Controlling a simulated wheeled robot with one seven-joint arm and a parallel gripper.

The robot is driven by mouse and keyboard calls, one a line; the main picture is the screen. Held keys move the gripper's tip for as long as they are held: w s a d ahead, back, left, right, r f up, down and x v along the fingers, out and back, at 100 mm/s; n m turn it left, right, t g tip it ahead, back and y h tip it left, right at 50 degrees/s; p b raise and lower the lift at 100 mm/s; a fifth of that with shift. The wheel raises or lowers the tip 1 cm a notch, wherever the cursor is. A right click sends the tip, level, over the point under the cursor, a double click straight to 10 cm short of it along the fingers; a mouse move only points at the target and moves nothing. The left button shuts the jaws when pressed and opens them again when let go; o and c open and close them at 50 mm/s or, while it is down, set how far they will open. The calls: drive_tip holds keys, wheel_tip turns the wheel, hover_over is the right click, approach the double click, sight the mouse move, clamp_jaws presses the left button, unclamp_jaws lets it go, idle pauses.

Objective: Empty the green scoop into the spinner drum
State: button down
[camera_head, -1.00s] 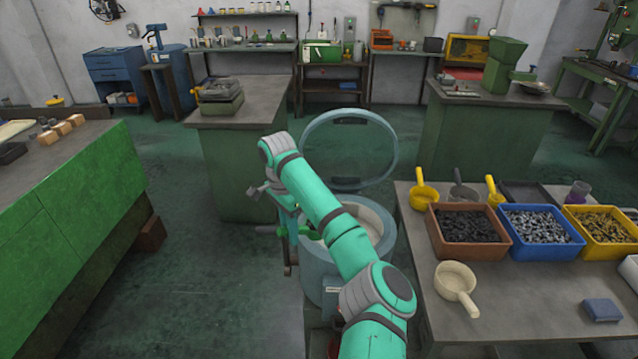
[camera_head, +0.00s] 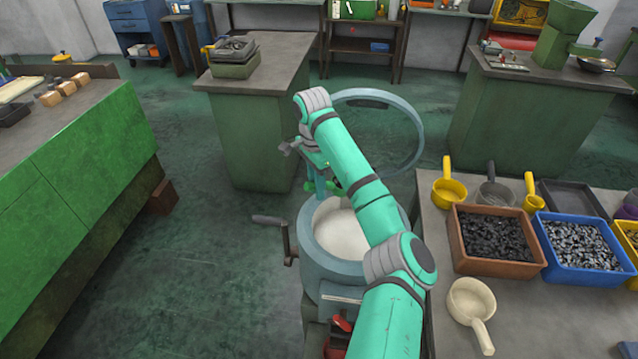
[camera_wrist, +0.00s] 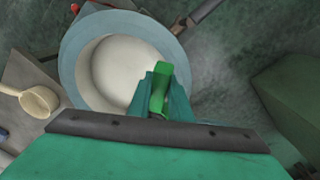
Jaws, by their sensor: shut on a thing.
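The spinner drum (camera_head: 342,228) is a blue-grey round tub with a pale, empty-looking inside, and its ring-shaped lid (camera_head: 420,135) stands open behind it. It also shows in the wrist view (camera_wrist: 108,76). My gripper (camera_head: 318,184) is over the drum's far rim in the head view. In the wrist view my gripper (camera_wrist: 160,92) is shut on the green scoop (camera_wrist: 159,88), with its green handle between the fingers. The scoop's bowl is mostly hidden, so its tilt and contents cannot be told.
A crank handle (camera_head: 270,220) sticks out left of the drum. The right table holds a cream scoop (camera_head: 470,299), yellow scoops (camera_head: 449,191), a brown bin (camera_head: 497,267) and a blue bin (camera_head: 592,288) of parts. A green bench (camera_head: 90,160) stands left; floor between is clear.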

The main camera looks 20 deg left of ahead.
drive_tip(key=t+y, duration=0.1)
drive_tip(key=f+t+y, duration=0.1)
drive_tip(key=t+y, duration=0.1)
drive_tip(key=shift+s+d+f+y, duration=0.15)
drive_tip(key=shift+s+f+y, duration=0.15)
drive_tip(key=shift+y, duration=0.1)
drive_tip(key=shift+s+d+f+t+y, duration=0.35)
drive_tip(key=shift+d+f+t+y, duration=0.2)
drive_tip(key=shift+t+y, duration=0.8)
drive_tip(key=shift+s+d+f+t+y, duration=0.35)
drive_tip(key=shift+d+f+t+y, duration=0.2)
drive_tip(key=shift+t+y, duration=0.75)
drive_tip(key=shift+s+d+f+t+y, duration=0.4)
drive_tip(key=shift+f+t+y, duration=0.2)
drive_tip(key=shift+t+y, duration=0.7)
drive_tip(key=shift+g+y, duration=0.25)
drive_tip(key=shift+w, duration=0.1)
